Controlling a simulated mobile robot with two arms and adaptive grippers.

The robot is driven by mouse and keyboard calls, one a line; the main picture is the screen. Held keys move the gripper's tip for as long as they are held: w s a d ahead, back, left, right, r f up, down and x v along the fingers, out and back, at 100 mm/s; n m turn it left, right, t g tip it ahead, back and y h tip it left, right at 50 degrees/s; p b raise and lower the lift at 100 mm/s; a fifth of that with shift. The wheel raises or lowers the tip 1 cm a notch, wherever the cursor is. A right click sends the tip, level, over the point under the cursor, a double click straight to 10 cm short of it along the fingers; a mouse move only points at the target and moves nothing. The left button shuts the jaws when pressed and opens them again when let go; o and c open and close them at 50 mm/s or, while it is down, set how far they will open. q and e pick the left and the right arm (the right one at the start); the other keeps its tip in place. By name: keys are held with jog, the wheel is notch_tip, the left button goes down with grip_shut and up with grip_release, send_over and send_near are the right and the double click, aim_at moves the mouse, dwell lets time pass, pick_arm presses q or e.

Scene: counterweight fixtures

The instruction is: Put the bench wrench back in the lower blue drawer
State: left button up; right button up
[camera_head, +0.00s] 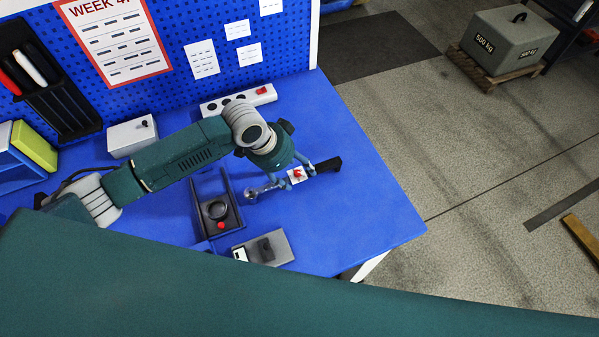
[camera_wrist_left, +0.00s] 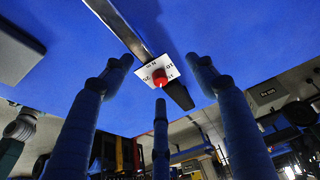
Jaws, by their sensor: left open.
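The bench wrench lies on the blue bench top. In the head view, its silver head (camera_head: 251,194) is at the left, and its black handle (camera_head: 328,165) points right. Between them sits a white plate with a red knob (camera_head: 297,174). My left gripper (camera_head: 297,177) is over this middle part. The left wrist view shows the plate and red knob (camera_wrist_left: 159,77), silver shaft (camera_wrist_left: 120,27) and dark handle (camera_wrist_left: 180,96) between the spread blue fingers of my left gripper (camera_wrist_left: 160,72). It is open. The lower blue drawer cannot be made out. My right gripper is not in view.
Beside the wrench stand a black fixture with a red button (camera_head: 221,225) and a grey box (camera_head: 272,246). A power strip (camera_head: 239,101) and white switch box (camera_head: 131,138) are near the pegboard (camera_head: 200,30). The bench's right part (camera_head: 365,215) is clear.

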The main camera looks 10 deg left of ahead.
pick_arm(q)
jog(key=shift+x, duration=1)
jog(key=shift+d+f, duration=0.15)
jog(key=shift+f, duration=0.05)
jog(key=c, duration=0.8)
grip_shut()
jog(key=shift+w+r, duration=0.1)
jog(key=shift+w, duration=0.05)
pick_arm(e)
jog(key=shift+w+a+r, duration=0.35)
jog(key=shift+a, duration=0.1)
pick_arm(q)
jog(key=shift+r, duration=0.15)
